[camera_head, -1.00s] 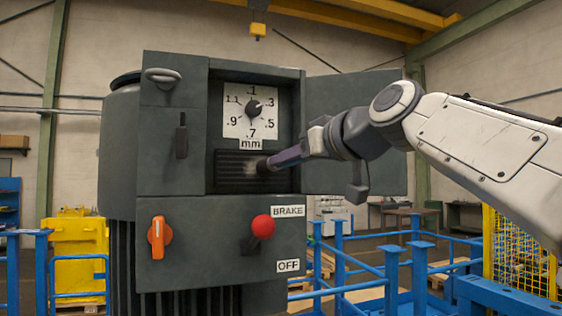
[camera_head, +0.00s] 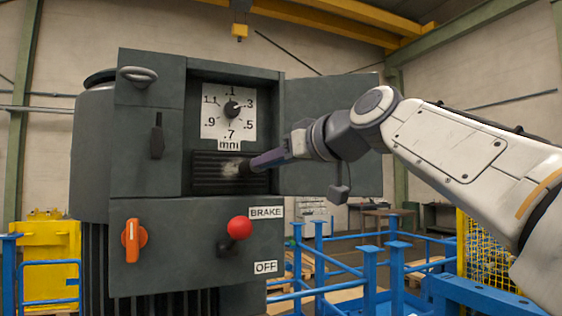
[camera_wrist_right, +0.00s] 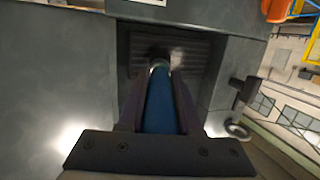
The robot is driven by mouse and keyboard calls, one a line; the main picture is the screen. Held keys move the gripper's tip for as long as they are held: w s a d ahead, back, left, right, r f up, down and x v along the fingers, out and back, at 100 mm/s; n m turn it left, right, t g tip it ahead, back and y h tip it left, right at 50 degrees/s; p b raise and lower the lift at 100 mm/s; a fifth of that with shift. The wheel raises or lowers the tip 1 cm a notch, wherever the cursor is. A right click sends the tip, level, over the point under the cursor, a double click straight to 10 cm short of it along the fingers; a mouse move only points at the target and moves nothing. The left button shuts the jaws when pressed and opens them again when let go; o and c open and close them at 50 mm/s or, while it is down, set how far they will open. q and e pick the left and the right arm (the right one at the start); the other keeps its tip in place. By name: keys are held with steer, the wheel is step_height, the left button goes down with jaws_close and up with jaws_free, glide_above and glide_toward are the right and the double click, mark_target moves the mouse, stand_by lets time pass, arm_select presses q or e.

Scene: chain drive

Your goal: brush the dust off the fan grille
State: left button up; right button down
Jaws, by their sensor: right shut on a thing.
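The fan grille (camera_head: 206,172) is a dark slatted panel in the cabinet recess, below the dial. A pale dust patch (camera_head: 231,169) shows on its right half. My right gripper (camera_head: 260,161) reaches in from the right, its tip close to the grille. In the right wrist view, its two dark fingers (camera_wrist_right: 159,92) are shut on the blue handle of the brush (camera_wrist_right: 162,108). The brush head points at the slats (camera_wrist_right: 193,50); I cannot tell whether the bristles touch them. My left gripper is not in view.
The cabinet door (camera_head: 325,110) stands open on the right, behind my right arm. Below the recess are a red-knobbed brake lever (camera_head: 240,228) and an orange switch (camera_head: 133,240). A dial (camera_head: 229,111) sits above the grille. Blue railings (camera_head: 398,275) stand at right.

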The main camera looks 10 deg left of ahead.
steer(key=s+a, duration=0.1)
steer(key=a, duration=0.1)
steer(key=s+a, duration=0.1)
steer(key=a, duration=0.1)
steer(key=shift+s+p, duration=0.3)
steer(key=shift+s, duration=0.05)
stand_by(0.3)
steer(key=shift+s+d+b, duration=0.45)
steer(key=shift+s+d, duration=0.1)
steer(key=shift+s, duration=0.25)
steer(key=shift+s+d+b, duration=0.5)
steer(key=shift+s+d, duration=0.1)
steer(key=shift+s, duration=0.25)
steer(key=shift+s+d+b, duration=0.45)
steer(key=shift+s+d, duration=0.1)
steer(key=shift+s, duration=0.25)
steer(key=shift+s, duration=0.1)
steer(key=shift+s+d+b, duration=0.55)
steer(key=shift+s+d, duration=0.25)
steer(key=shift+s, duration=0.35)
